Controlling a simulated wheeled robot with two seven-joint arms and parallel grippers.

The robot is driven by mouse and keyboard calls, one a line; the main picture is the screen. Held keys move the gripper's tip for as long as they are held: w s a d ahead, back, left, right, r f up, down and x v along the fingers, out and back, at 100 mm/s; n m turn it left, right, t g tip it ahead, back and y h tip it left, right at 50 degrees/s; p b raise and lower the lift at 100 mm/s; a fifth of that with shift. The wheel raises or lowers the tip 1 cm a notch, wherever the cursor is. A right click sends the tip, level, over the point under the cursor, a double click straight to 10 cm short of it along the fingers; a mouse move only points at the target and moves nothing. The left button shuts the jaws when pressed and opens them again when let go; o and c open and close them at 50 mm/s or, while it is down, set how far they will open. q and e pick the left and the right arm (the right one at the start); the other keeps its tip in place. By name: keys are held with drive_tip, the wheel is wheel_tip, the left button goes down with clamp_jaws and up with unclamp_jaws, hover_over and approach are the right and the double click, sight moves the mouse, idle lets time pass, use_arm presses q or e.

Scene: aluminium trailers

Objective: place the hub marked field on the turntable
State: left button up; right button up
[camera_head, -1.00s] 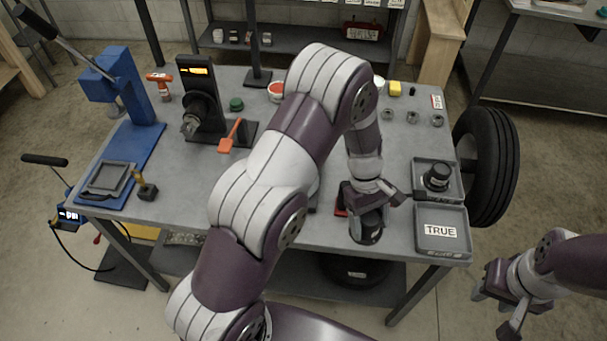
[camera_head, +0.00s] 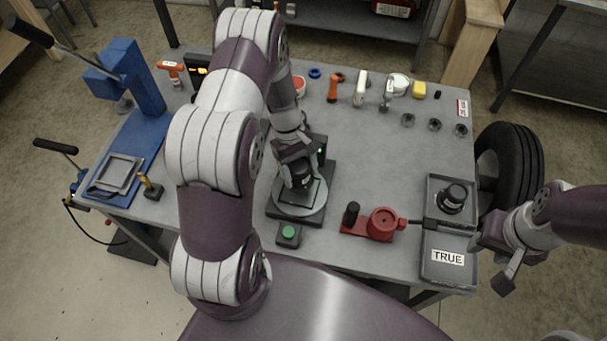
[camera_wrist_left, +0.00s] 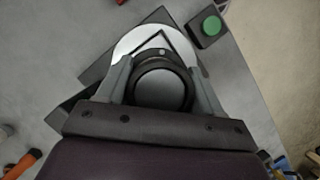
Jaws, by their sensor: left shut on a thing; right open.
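My left gripper (camera_head: 298,160) is shut on a dark round hub (camera_head: 302,178). It holds the hub upright at the turntable (camera_head: 300,205), a pale round disc on a black base. In the left wrist view the hub (camera_wrist_left: 160,88) sits between both fingers, with the pale disc (camera_wrist_left: 132,42) showing beyond it. I cannot tell whether the hub touches the disc. No marking on the hub can be read. My right gripper (camera_head: 495,262) is open and empty beside the table's right front corner.
A green button box (camera_head: 289,234) stands just in front of the turntable. A red fixture (camera_head: 383,224) is to its right. Another dark hub (camera_head: 453,196) sits in the rear right tray; the front tray marked TRUE (camera_head: 432,272) holds no hub. A tyre (camera_head: 512,150) stands beyond the table's right edge.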

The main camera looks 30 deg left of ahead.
sight(301, 183)
use_arm(q)
wheel_tip(301, 183, down, 5)
drive_tip(key=shift+d+f+p, duration=0.1)
drive_tip(key=shift+p, duration=0.5)
drive_tip(key=shift+w+f, duration=0.2)
drive_tip(key=shift+f, duration=0.1)
drive_tip(key=shift+s, duration=0.25)
drive_tip(key=shift+f, duration=0.1)
drive_tip(key=o, duration=1.6)
drive_tip(key=shift+o, duration=0.4)
drive_tip(key=shift+w, duration=0.1)
drive_tip(key=shift+r, duration=0.2)
drive_tip(key=shift+w+a+r+b, duration=0.1)
drive_tip(key=shift+a+r+b, duration=0.1)
drive_tip(key=shift+r+b, duration=0.15)
drive_tip(key=b+v, duration=0.3)
drive_tip(key=v, duration=0.7)
drive_tip(key=shift+r, duration=0.45)
drive_tip(key=s+d+r+m+t+y, duration=0.3)
drive_tip(key=s+d+r+m+t, duration=0.1)
drive_tip(key=s+d+r+m, duration=0.4)
drive_tip(key=s+r+m, duration=0.2)
drive_tip(key=s+m, duration=0.1)
drive_tip(key=shift+d+y, duration=0.25)
drive_tip(key=shift+y, duration=0.15)
